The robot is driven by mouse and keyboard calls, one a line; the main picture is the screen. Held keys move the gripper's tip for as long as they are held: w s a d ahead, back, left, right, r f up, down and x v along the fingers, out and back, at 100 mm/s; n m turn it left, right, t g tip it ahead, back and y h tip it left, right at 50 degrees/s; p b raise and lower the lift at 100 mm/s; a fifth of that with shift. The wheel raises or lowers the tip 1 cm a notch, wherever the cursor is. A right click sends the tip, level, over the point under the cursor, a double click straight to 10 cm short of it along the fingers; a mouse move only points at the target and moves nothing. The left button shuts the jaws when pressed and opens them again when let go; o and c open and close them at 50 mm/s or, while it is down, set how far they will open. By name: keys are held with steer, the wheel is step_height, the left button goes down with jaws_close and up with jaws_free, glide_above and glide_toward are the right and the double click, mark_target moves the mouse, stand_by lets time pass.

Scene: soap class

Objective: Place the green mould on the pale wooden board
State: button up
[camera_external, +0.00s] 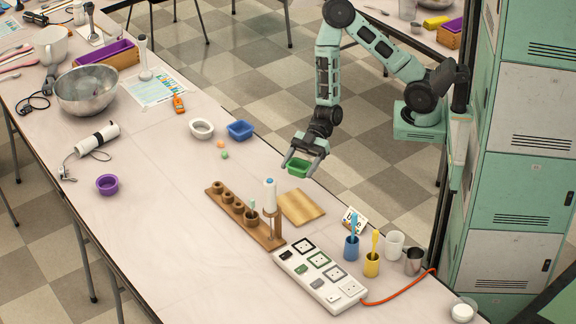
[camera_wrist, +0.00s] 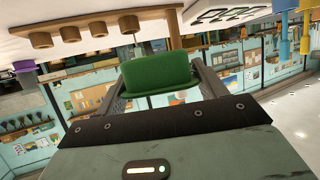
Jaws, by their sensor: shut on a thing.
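My gripper (camera_external: 299,163) is shut on the green mould (camera_external: 299,169) and holds it in the air near the table's right edge. In the wrist view the green mould (camera_wrist: 158,76) sits between the two fingers of my gripper (camera_wrist: 160,85). The pale wooden board (camera_external: 302,207) lies flat on the table, below the mould in the outside view, and its top is bare. I cannot make out the board clearly in the wrist view.
A wooden rack (camera_external: 229,204) with round cups and a stand holding a white bottle (camera_external: 269,195) are left of the board. A white socket panel (camera_external: 318,274) lies in front. Blue (camera_external: 351,247) and yellow (camera_external: 371,264) cups stand right of it. A blue mould (camera_external: 240,130) lies farther back.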

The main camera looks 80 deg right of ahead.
mark_target(299, 197)
step_height(299, 197, down, 10)
steer(key=shift+r+b, duration=0.15)
steer(key=shift+b, duration=0.15)
steer(key=o, duration=1)
steer(key=shift+c, duration=0.2)
